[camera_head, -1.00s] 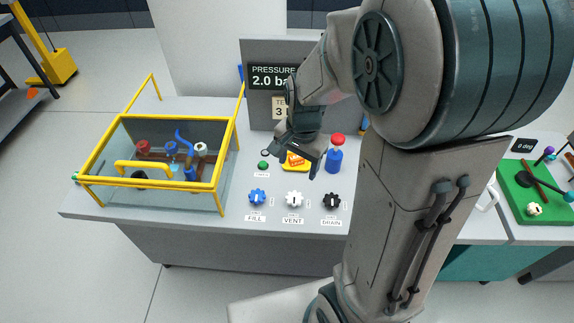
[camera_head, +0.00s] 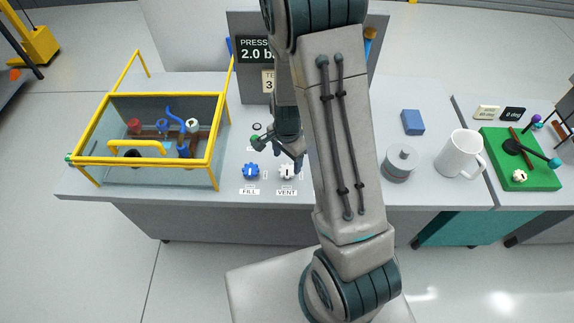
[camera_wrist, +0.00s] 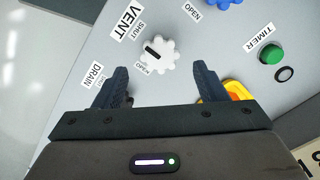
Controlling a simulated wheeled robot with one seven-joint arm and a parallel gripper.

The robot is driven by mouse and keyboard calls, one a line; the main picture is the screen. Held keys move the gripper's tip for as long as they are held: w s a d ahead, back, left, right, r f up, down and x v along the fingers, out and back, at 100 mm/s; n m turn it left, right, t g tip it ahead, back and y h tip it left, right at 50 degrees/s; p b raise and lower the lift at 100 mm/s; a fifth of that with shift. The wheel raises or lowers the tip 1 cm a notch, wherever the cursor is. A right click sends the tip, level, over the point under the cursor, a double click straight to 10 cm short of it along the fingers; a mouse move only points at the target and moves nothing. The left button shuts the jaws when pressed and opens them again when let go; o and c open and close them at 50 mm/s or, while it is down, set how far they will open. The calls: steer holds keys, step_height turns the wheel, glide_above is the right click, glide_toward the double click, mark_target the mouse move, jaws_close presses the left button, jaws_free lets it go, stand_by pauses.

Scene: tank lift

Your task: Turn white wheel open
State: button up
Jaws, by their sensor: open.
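The white wheel (camera_head: 287,172) is a small toothed knob with a black pointer mark, on the bench top above the VENT label. In the wrist view the white wheel (camera_wrist: 160,57) lies just beyond my fingertips, roughly centred between them. Its SHUT and OPEN labels sit at its left side. My gripper (camera_wrist: 160,74) is open and empty, with its fingers apart on either side of the wheel's line. In the head view my gripper (camera_head: 278,151) hangs over the panel just behind the wheel. I cannot tell its exact height above the panel.
The blue FILL wheel (camera_head: 250,171) is left of the white wheel. A green TIMER button (camera_wrist: 271,54) and a yellow object (camera_wrist: 236,90) are at the right in the wrist view. A yellow-framed glass tank (camera_head: 150,140) stands left. A mug (camera_head: 459,154) stands right.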

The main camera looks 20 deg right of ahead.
mark_target(287, 169)
steer(key=shift+f, duration=2.25)
steer(key=shift+c, duration=0.4)
steer(key=c, duration=0.9)
